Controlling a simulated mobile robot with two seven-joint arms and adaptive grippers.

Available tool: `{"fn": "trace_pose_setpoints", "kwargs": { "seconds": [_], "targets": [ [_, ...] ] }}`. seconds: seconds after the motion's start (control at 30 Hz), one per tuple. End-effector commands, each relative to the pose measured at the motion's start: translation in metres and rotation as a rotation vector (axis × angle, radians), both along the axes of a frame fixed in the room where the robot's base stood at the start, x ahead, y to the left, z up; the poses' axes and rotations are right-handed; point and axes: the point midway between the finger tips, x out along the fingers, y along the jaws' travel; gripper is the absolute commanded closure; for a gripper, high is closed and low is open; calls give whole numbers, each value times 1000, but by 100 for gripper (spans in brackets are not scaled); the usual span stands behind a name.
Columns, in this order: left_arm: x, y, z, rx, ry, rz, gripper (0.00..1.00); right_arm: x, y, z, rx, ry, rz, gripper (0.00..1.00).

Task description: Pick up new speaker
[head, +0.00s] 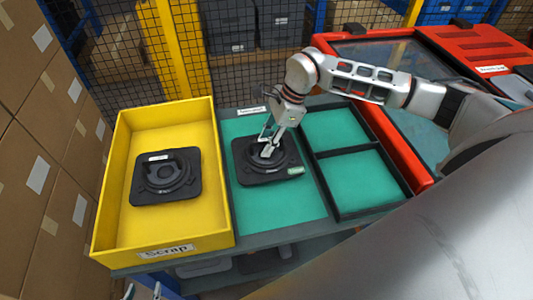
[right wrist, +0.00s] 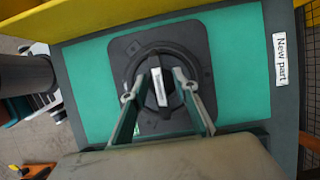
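The new speaker (head: 285,169) is a black square plate with a round raised centre. It lies flat on the green mat in the middle bay, and a green tag is on its right corner. In the right wrist view the speaker (right wrist: 195,43) has a raised centre bar with a white label. My right gripper (head: 268,149) points down over the speaker's centre. Its fingers (right wrist: 162,78) are apart on either side of the bar; firm contact does not show. My left gripper (head: 143,291) shows only as fingertips at the bottom edge, spread apart.
A yellow bin (head: 215,215) labelled Scrap stands on the left and holds another black speaker (head: 150,195). Two empty green compartments (head: 365,180) lie to the right, beside a red-framed case (head: 400,150). Stacked cardboard boxes (head: 30,150) and a mesh fence (head: 125,60) border the bench.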

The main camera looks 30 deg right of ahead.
Motion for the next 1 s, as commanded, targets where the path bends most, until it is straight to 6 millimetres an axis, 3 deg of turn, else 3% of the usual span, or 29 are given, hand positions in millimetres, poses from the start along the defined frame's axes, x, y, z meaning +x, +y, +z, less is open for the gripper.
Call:
{"fn": "trace_pose_setpoints", "kwargs": {
  "seconds": [0.2, 0.3, 0.77, 1.0],
  "targets": [
    [1, 0, 0, 0, -1, 0, 60, 0, 0, -1, 0, -1, 0, 73],
    [1, 0, 0, 0, -1, 0, 60, 0, 0, 0, 0, -1, 0, 99],
    [1, 0, 0, -1, -1, 0, 60, 2, 0, 4, 2, -6, -1, 100],
    [1, 0, -3, -1, 0, 1, 60, 3, 0, 31, 2, -10, -1, 100]
  ]
}}
